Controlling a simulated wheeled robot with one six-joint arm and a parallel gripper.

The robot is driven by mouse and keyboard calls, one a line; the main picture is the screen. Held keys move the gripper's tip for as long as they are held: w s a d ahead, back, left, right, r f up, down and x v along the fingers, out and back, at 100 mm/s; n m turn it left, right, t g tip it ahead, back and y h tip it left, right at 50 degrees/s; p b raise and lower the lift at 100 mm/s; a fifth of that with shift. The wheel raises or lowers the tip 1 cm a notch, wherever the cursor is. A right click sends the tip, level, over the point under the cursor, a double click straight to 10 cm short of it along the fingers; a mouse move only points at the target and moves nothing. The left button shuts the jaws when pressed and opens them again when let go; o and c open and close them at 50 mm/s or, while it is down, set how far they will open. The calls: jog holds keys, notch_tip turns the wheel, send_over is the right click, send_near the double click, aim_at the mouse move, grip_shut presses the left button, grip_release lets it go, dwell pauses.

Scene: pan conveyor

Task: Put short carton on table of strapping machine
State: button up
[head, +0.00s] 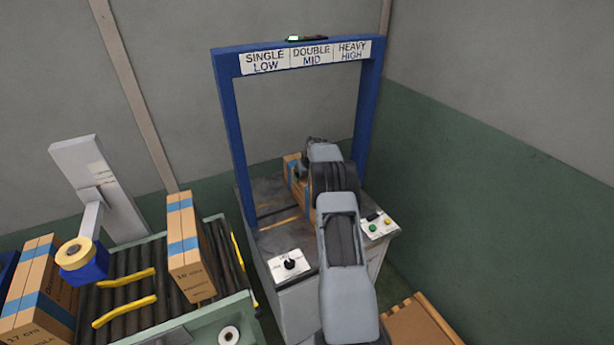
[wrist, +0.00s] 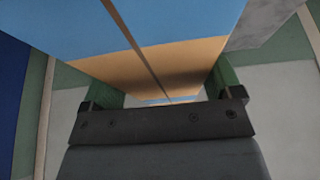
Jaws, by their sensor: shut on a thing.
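The strapping machine has a blue arch (head: 228,120) over a dark grey table (head: 265,188). A brown carton (head: 293,172) with blue tape is at the arch, over the table, mostly hidden behind my arm. I cannot tell whether it touches the table. My gripper (head: 312,165) is shut on this carton; the fingers are largely hidden in the head view. In the wrist view, the green-padded fingers of my gripper (wrist: 166,92) stand on both sides of the carton (wrist: 165,35), whose blue tape and centre seam fill the upper middle.
A roller conveyor (head: 232,262) at left carries an upright taped carton (head: 190,250); more cartons (head: 38,290) stand at far left. A tape dispenser (head: 82,258) stands between them. A knob box (head: 290,264) and button box (head: 378,226) sit at the table's front. A brown box (head: 418,322) is lower right.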

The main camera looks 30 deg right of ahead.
jog(key=o, duration=1.7)
jog(key=shift+o, duration=0.2)
jog(key=shift+r+p, duration=0.3)
jog(key=shift+r, duration=0.05)
jog(key=d+b+v, duration=0.1)
jog(key=b+v, duration=0.1)
jog(key=v, duration=0.9)
jog(key=s+a+r, duration=0.3)
jog(key=a+r, duration=0.1)
jog(key=a, duration=0.3)
jog(key=s+a+r, duration=0.3)
jog(key=a+r, duration=0.1)
jog(key=a, duration=0.3)
jog(key=s+a+r+n, duration=0.1)
jog(key=s+a+r, duration=0.1)
jog(key=s+a, duration=0.95)
jog(key=s+a+f, duration=0.2)
jog(key=s+a, duration=0.1)
jog(key=s, duration=0.3)
jog(key=s+a+f, duration=0.2)
jog(key=s+a, duration=0.1)
jog(key=s, duration=0.3)
jog(key=shift+s+f+n+g+y, duration=0.25)
jog(key=shift+f+n+g+y, duration=0.05)
